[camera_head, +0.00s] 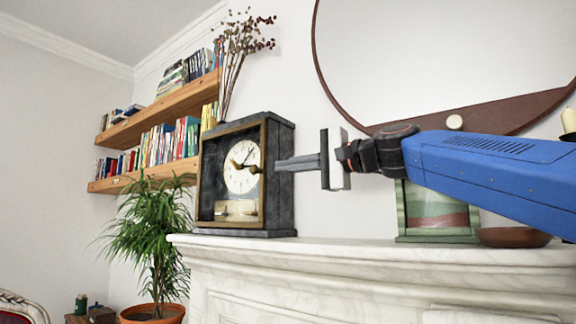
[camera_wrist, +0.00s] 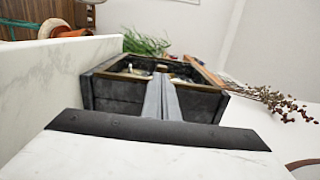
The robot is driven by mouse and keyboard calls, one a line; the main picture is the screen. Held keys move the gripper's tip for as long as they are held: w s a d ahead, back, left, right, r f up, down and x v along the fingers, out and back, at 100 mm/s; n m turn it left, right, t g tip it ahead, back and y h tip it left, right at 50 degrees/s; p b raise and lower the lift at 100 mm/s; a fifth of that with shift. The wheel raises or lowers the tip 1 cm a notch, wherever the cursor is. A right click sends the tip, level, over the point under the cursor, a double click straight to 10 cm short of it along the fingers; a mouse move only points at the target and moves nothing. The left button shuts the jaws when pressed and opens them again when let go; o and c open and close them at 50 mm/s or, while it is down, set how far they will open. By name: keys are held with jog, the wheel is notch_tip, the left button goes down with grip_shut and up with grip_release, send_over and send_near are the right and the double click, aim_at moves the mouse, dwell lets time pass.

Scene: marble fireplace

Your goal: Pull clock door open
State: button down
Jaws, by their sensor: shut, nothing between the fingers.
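The dark clock (camera_head: 282,190) stands upright on the mantel, with a round cream dial (camera_head: 242,167) and a brass-coloured door frame (camera_head: 263,205) at its front. A small dark knob shows near the dial's right side. My gripper (camera_head: 277,165) reaches in from the right, its fingers shut and empty, with the tips over the clock's right side near the front frame. In the wrist view the shut fingers (camera_wrist: 162,82) overlap the near frame edge of the clock (camera_wrist: 120,96). I cannot tell whether the tips touch it, or whether the door is ajar.
The white marble mantel (camera_head: 370,255) runs below. A green-framed picture (camera_head: 437,210) and a brown bowl (camera_head: 514,237) stand right of the clock, below my arm. A round mirror (camera_head: 440,60) hangs behind. Bookshelves (camera_head: 150,172) and a potted plant (camera_head: 150,235) are at left.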

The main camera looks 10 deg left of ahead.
aim_at(256, 168)
jog(key=x, duration=0.6)
jog(key=shift+w+a, duration=0.1)
jog(key=shift+a, duration=0.25)
jog(key=shift+w+a+r, duration=0.15)
jog(key=shift+r, duration=0.05)
